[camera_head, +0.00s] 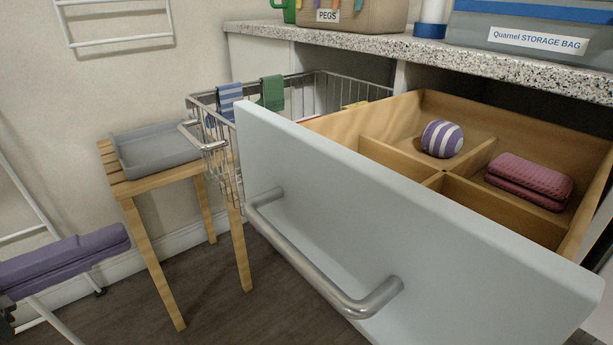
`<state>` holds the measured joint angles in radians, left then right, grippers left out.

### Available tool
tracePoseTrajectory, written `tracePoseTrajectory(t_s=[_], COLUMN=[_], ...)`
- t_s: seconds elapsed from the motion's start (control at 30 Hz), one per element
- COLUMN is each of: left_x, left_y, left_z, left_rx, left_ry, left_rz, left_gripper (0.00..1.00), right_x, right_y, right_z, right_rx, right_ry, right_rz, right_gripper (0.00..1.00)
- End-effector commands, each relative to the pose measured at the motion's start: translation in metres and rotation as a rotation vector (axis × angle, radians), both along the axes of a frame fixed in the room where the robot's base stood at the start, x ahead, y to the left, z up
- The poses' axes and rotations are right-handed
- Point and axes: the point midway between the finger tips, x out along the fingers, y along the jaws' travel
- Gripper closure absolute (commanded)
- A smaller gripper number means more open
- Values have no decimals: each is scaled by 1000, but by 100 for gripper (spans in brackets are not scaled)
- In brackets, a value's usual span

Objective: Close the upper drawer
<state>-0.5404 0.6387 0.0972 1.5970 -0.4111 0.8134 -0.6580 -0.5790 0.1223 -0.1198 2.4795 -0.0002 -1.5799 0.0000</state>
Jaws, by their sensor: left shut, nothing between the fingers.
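The upper drawer (400,235) is pulled out from under the speckled counter, its pale front facing left and toward me. A silver bar handle (310,258) runs along that front. Inside the drawer, wooden dividers (440,181) separate a purple-and-white striped ball (442,139) from a folded maroon cloth (530,181). My left gripper (7,318) shows only as a small dark part at the lower left edge; it is shut and empty, well left of the drawer and apart from its handle. My right gripper is out of view.
A wire basket (215,130) with cloths stands behind the drawer front. A wooden stool (150,240) holds a grey tray (155,147). A folded purple cloth (65,262) lies at lower left. The counter (420,50) carries a peg basket (355,14) and a storage bag (540,30).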

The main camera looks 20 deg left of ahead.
Motion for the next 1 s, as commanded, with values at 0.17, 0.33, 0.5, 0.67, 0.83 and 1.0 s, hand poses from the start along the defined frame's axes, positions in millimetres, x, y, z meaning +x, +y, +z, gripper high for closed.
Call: tracePoseTrajectory(t_s=[0.17,0.33,0.5,0.67,0.83,1.0], left_x=[17,46,75,97,109,112], left_y=[-12,-33,-55,-70,-79,-81], left_z=[2,1,1,1,1,2], left_rx=[-1,-2,-2,-2,-2,-2], left_ry=[-7,-7,-6,-5,-1,0], left_rz=[-4,-3,-2,-1,0,0], left_gripper=[100,100,100,100,100,100], right_x=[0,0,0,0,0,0], right_y=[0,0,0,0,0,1], right_z=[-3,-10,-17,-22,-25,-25], right_rx=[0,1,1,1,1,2], right_ry=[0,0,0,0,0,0], right_rz=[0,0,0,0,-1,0], right_gripper=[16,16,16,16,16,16])
